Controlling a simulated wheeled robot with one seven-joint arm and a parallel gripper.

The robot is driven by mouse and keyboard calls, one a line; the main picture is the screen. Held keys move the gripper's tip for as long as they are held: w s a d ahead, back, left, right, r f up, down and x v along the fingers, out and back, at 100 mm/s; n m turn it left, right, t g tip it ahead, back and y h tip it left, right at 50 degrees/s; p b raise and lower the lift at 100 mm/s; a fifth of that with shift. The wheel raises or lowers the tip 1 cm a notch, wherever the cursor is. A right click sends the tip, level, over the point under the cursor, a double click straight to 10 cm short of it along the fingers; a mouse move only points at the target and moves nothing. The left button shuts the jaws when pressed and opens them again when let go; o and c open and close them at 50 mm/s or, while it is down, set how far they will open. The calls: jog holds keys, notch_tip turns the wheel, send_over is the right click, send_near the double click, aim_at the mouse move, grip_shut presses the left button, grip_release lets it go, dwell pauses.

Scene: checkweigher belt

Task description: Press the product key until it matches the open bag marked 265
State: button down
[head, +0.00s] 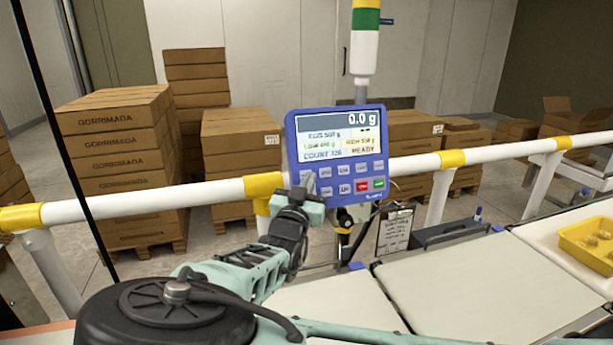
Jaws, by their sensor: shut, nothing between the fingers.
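Two rows of small keys (343,171) lie under the screen, with a red and a green key at lower right. Key labels are not legible. My gripper (306,186) is shut and empty at the panel's lower left, covering part of the key area. I cannot tell whether it touches a key. No bag marked 265 can be made out.
A white rail with yellow joints (150,194) runs across behind the belts (490,279). A clipboard (394,231) hangs below the panel, beside a grey bin (447,234). A yellow tray (577,240) with contents sits at right. Stacked cartons (113,150) stand behind the rail.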

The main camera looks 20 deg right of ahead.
jog(key=shift+w, duration=0.1)
dwell(0.3)
jog(key=shift+w+f+b, duration=0.1)
jog(key=shift+w+b, duration=0.25)
jog(key=shift+b, duration=0.05)
jog(key=shift+w+f+b, duration=0.1)
jog(key=shift+w+b, duration=0.2)
jog(key=shift+w, duration=0.05)
dwell(0.6)
jog(key=shift+s, duration=0.1)
jog(key=shift+s+r, duration=0.2)
jog(key=shift+s, duration=0.5)
jog(key=s, duration=0.2)
jog(key=s+r+p, duration=0.1)
jog(key=s, duration=0.1)
jog(key=shift+s+r+p, duration=0.2)
jog(key=shift+s+p, duration=0.1)
jog(key=shift+s, duration=0.1)
dwell(1.6)
